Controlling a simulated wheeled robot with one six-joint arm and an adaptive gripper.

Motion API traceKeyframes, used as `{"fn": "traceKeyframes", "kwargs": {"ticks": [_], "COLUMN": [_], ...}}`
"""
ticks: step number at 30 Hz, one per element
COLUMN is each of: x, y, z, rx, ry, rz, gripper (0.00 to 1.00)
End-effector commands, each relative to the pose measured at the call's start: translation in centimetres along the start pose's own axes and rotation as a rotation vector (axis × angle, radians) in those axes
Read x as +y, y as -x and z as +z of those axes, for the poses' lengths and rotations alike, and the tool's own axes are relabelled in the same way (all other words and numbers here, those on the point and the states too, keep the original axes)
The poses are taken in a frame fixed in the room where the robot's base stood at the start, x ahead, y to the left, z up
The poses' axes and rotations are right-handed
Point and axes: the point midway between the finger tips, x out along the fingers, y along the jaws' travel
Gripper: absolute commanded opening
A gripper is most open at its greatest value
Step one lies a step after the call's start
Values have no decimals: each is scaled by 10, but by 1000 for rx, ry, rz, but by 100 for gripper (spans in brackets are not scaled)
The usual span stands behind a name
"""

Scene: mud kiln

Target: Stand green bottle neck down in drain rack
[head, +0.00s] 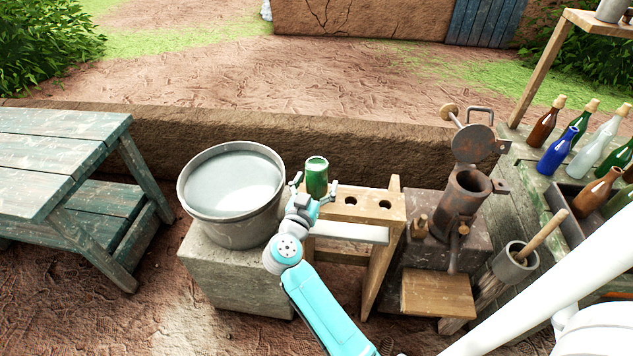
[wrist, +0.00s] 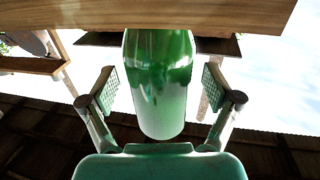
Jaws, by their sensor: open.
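The green bottle (head: 316,178) stands with its broad base up at the left end of the wooden drain rack (head: 367,212). Its neck is hidden, apparently down in the rack's left hole. It looks about upright. My gripper (head: 315,187) is open, with one finger on each side of the bottle. In the wrist view, the bottle (wrist: 163,90) lies between the open fingers (wrist: 163,93), with a gap on both sides. The rack's board (wrist: 160,15) crosses the top of that view and meets the bottle.
Two empty rack holes show right of the bottle. A metal basin of water (head: 235,215) on a stone block stands close on the left. An iron press (head: 462,205) stands to the right. Several bottles (head: 570,140) stand on a bench at far right. A green table (head: 60,160) is at left.

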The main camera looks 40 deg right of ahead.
Motion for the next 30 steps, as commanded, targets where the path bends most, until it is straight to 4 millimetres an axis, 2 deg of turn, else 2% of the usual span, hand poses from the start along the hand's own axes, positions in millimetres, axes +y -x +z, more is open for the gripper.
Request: {"fn": "traceKeyframes", "kwargs": {"ticks": [5, 12, 18, 24, 30], "x": [-1, -1, -1, 0, 0], "y": [22, 70, 101, 115, 118], "z": [0, 0, 0, 0, 0], "rx": [1, 0, 0, 1, 1], "ry": [0, 1, 0, 0, 0], "rz": [-4, -6, -4, -1, 0], "gripper": [89, 89, 89, 89, 89]}}
